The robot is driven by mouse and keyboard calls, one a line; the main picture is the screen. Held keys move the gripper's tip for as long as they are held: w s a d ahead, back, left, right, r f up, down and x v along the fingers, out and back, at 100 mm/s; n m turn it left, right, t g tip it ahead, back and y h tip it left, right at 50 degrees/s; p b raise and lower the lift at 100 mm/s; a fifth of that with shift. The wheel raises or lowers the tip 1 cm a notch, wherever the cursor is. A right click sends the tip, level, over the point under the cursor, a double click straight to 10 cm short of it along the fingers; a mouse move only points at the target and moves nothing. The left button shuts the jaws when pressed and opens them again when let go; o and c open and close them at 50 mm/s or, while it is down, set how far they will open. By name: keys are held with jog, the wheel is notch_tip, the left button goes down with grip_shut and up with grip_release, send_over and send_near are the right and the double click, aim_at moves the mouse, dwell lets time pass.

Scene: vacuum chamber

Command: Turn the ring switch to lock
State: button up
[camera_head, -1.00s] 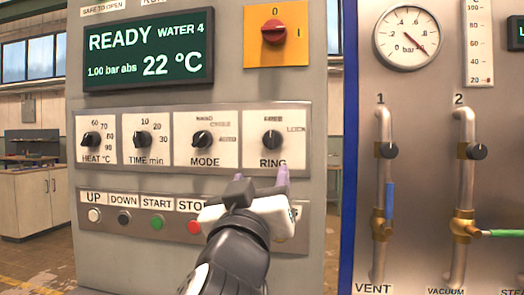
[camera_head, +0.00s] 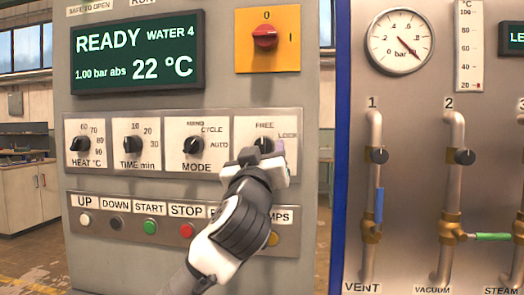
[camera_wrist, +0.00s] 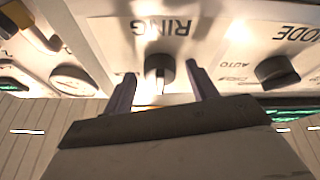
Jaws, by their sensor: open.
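The ring switch (camera_head: 264,142) is a black knob on a white plate at the right end of the knob row. Its marks read FREE at the top and LOCK at the upper right. Its upper part shows and seems to point up at FREE. My gripper (camera_head: 263,152) is at the knob and hides its lower part and the RING label. In the wrist view, my gripper (camera_wrist: 162,88) is open, with one purple finger on each side of the ring knob (camera_wrist: 158,70). Gaps show between the fingers and the knob.
The MODE knob (camera_head: 194,145) sits just left of the ring plate. Below is a button row with a red stop button (camera_head: 187,230), partly covered by my arm. A red main switch (camera_head: 265,37) is above. Pipes with valves (camera_head: 376,155) stand to the right.

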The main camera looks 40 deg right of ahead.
jog(key=c, duration=1)
